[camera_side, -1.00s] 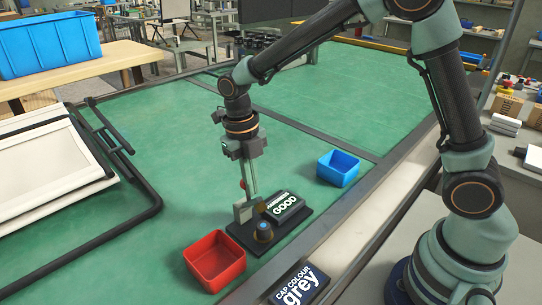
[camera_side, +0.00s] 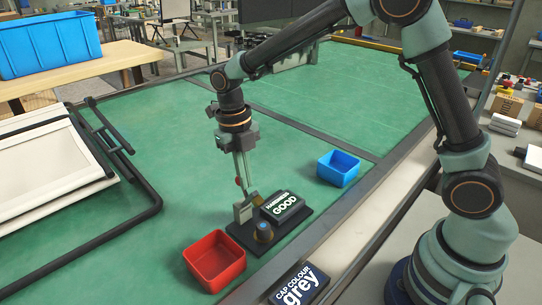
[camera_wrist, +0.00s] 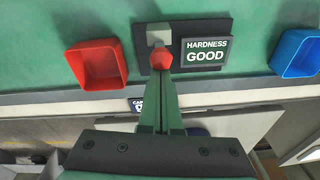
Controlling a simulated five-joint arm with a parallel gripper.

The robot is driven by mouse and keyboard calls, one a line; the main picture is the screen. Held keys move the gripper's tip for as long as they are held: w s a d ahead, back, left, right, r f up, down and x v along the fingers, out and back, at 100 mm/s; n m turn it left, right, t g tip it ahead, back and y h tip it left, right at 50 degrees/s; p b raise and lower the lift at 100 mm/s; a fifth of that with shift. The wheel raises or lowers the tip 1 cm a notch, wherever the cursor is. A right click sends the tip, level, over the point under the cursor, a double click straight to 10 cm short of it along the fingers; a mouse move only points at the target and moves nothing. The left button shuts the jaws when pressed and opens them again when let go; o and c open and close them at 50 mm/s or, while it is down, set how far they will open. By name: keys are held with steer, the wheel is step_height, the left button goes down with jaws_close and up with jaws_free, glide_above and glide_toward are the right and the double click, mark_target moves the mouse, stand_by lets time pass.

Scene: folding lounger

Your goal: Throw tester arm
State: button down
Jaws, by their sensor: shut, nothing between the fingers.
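The tester stands on a dark base (camera_side: 291,231) in the side view, with a display (camera_side: 284,207) reading HARDNESS GOOD. My gripper (camera_side: 247,188) points down, shut and empty. In the wrist view the red knob (camera_wrist: 161,60) overlaps the fingertips (camera_wrist: 161,78); contact is unclear. The rest of the tester arm is mostly hidden.
A red bin (camera_side: 215,260) is left of the tester and a blue bin (camera_side: 338,168) is behind it to the right; both look empty. A sign (camera_side: 299,285) reads CAP COLOUR grey. The folding lounger (camera_side: 60,165) lies at left. Green table behind is clear.

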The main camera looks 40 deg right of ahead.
steer(key=shift+w, duration=1.5)
steer(key=shift+w+f, duration=0.2)
steer(key=shift+w, duration=0.55)
steer(key=shift+w+f, duration=0.2)
steer(key=shift+w, duration=0.55)
steer(key=shift+w, duration=0.1)
steer(key=w+r, duration=0.5)
steer(key=w, duration=0.2)
steer(key=shift+w+d+r, duration=0.25)
steer(key=shift+w+r, duration=0.05)
steer(key=shift+r, duration=0.1)
steer(key=shift+r, duration=0.1)
